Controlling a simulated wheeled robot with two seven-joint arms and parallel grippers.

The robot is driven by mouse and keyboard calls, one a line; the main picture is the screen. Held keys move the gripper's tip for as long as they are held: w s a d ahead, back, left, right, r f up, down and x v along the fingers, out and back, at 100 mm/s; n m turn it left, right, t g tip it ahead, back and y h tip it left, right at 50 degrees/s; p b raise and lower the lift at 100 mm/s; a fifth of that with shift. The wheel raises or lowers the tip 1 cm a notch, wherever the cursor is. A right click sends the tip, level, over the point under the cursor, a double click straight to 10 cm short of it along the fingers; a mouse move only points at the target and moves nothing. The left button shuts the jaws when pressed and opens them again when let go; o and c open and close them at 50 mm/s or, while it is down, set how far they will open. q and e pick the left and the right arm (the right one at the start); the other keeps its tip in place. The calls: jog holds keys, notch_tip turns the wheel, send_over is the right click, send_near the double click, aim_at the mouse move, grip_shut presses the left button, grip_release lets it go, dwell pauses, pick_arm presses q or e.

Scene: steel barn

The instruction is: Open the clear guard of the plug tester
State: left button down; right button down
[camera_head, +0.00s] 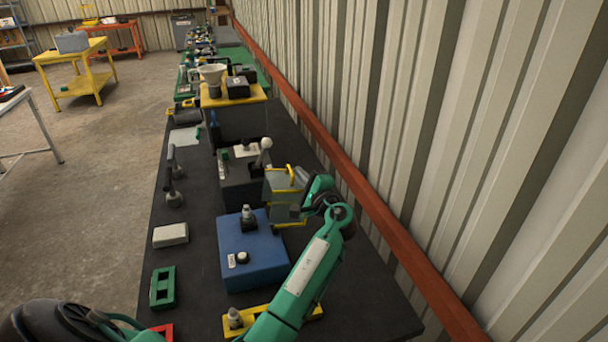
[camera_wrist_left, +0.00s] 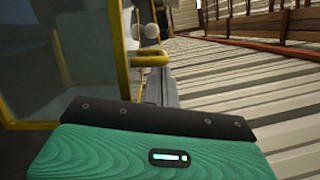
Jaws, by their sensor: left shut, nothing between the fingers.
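The plug tester's clear guard (camera_head: 275,183) has a yellow frame and stands on the bench beyond the blue box. Its yellow handle (camera_head: 291,174) is at the top. In the left wrist view the clear panel (camera_wrist_left: 50,60) fills the left side, and the handle (camera_wrist_left: 150,61) sticks out from the frame just ahead of my gripper. My left gripper (camera_head: 301,174) is shut and empty, at the guard's right side close to the handle. Its fingertips are mostly hidden, and I cannot tell whether they touch the handle. How far the guard stands open is unclear. My right gripper is not in view.
A dark box (camera_head: 238,190) with a white ball-topped lever (camera_head: 265,144) is beside the guard. The blue box (camera_head: 250,262) stands nearer, under my forearm's left side. A green block (camera_head: 162,288) and a pale block (camera_head: 170,235) lie left. The corrugated wall and red rail (camera_head: 380,205) bound the right.

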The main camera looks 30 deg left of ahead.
aim_at(284, 184)
pick_arm(q)
jog(key=shift+s, duration=0.1)
jog(key=s+a+r+n, duration=0.1)
jog(key=s+a+r+n+b, duration=0.1)
jog(key=s+a+n, duration=0.1)
jog(key=shift+s+a+n+h, duration=0.1)
jog(key=shift+s+n+h, duration=0.2)
jog(key=shift+h, duration=0.1)
jog(key=shift+g, duration=0.3)
